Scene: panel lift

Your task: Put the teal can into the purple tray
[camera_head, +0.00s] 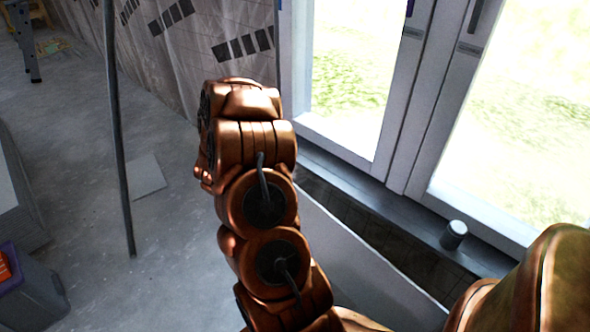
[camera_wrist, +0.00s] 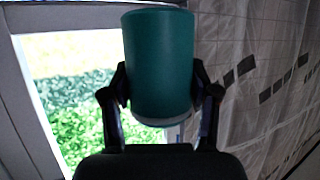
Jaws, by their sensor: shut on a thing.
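The teal can (camera_wrist: 158,62) is upright in the wrist view, between the two black fingers of my gripper (camera_wrist: 160,88). The gripper is shut on it, with one finger against each side. In the head view my own copper arm hides the gripper and the can.
A grey can (camera_head: 454,235) stands on the window sill (camera_head: 395,215) at the right. A dark bin (camera_head: 35,298) with a purplish rim and something orange is at the lower left. A thin pole (camera_head: 118,140) stands on the left. Floor around it is mostly clear.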

